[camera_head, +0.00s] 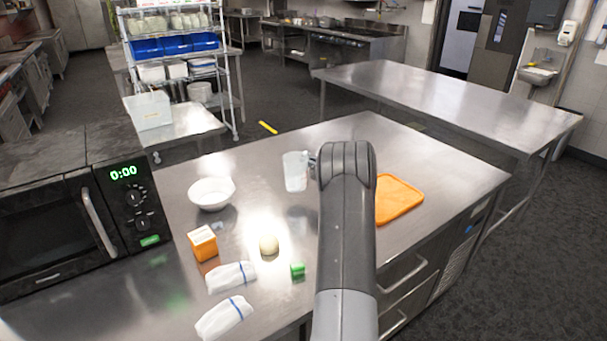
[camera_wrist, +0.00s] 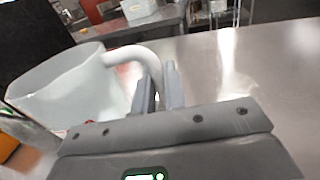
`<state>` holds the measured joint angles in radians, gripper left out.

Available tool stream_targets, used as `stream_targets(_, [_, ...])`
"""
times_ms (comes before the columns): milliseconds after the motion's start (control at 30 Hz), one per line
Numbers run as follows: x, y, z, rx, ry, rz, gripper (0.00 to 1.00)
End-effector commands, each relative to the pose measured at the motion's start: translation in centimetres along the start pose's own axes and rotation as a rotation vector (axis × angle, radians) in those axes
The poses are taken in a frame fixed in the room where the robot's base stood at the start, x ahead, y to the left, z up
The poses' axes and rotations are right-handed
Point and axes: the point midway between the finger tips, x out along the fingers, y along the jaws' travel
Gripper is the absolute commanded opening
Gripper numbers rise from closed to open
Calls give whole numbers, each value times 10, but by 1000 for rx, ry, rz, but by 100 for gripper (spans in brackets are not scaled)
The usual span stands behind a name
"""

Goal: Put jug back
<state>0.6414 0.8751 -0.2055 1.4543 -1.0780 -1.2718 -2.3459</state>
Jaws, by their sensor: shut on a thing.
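The jug (camera_head: 295,172) is white and stands roughly upright over the middle of the steel counter, just left of my arm. In the wrist view the jug (camera_wrist: 75,95) fills the left side, with its handle (camera_wrist: 135,54) reaching to my gripper (camera_wrist: 160,88). The fingers are shut on the handle. In the head view my gripper (camera_head: 312,160) is mostly hidden behind my arm. I cannot tell whether the jug's base touches the counter.
On the counter (camera_head: 400,150) are a white bowl (camera_head: 212,193), an orange box (camera_head: 203,243), a round pale item (camera_head: 269,244), a green block (camera_head: 297,270), two white cloths (camera_head: 231,277) and an orange board (camera_head: 398,199). A microwave (camera_head: 70,215) stands left. The far counter is clear.

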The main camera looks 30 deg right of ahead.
Motion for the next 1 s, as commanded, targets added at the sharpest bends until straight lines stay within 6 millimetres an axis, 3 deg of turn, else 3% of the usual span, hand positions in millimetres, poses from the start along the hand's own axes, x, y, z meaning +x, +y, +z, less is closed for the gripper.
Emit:
stream_targets(167, [16, 4, -10, -1, -1, 0, 0])
stream_targets(533, [18, 5, -48, 1, -1, 0, 0])
stream_targets(933, [18, 5, -54, -1, -1, 0, 0])
stream_targets(967, [18, 5, -54, -1, -1, 0, 13])
stream_targets(1000, [18, 5, -54, -1, -1, 0, 16])
